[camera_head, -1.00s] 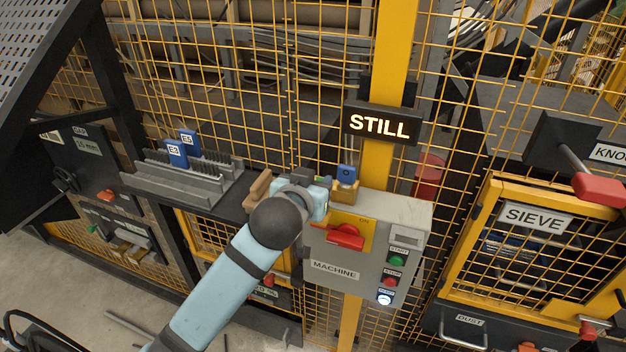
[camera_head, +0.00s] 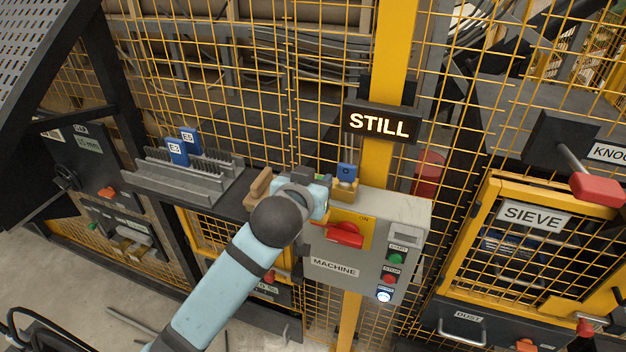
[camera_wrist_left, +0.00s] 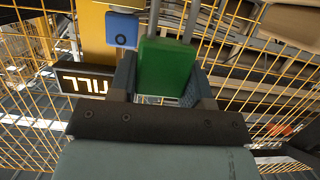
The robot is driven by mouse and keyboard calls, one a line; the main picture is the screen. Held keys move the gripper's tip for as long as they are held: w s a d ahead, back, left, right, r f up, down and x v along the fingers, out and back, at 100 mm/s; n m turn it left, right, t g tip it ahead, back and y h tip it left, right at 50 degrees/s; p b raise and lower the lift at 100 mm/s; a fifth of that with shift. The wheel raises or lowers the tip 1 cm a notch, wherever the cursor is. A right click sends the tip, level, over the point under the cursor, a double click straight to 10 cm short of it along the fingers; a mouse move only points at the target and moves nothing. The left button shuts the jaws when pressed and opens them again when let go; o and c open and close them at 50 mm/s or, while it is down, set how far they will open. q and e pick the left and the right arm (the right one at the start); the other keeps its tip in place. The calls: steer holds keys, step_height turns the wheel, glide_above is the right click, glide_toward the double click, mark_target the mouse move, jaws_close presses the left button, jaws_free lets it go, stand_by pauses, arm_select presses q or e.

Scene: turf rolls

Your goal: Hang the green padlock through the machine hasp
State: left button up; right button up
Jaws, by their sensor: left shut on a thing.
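My left gripper (camera_head: 318,180) is shut on the green padlock (camera_wrist_left: 166,66), whose block-shaped body sits between the fingers in the left wrist view (camera_wrist_left: 165,88). Its shackle points to the top of that picture, where its end is cut off. In the head view the arm and gripper mostly hide this padlock. The gripper is at the upper left of the grey machine box (camera_head: 405,222), which carries a red switch handle (camera_head: 345,235) on a yellow plate. I cannot make out the hasp opening. My right gripper is not in view.
A blue padlock (camera_head: 346,173) is close to the right of my gripper, by a yellow bracket (camera_head: 345,191). The STILL sign (camera_head: 380,123) and yellow post (camera_head: 393,60) are behind. A slotted grey rack (camera_head: 185,182) holds blue blocks. Yellow mesh stands behind.

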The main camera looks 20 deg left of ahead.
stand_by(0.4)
arm_select(q)
steer(key=shift+p, duration=0.35)
steer(key=shift+p, duration=0.3)
stand_by(0.4)
steer(key=shift+f+b, duration=1.35)
steer(key=shift+f, duration=1.2)
steer(key=o, duration=1.1)
steer(key=shift+c, duration=0.2)
steer(key=b+v, duration=0.2)
steer(key=v, duration=1.1)
steer(key=shift+s+r, duration=0.2)
steer(key=shift+s, duration=0.2)
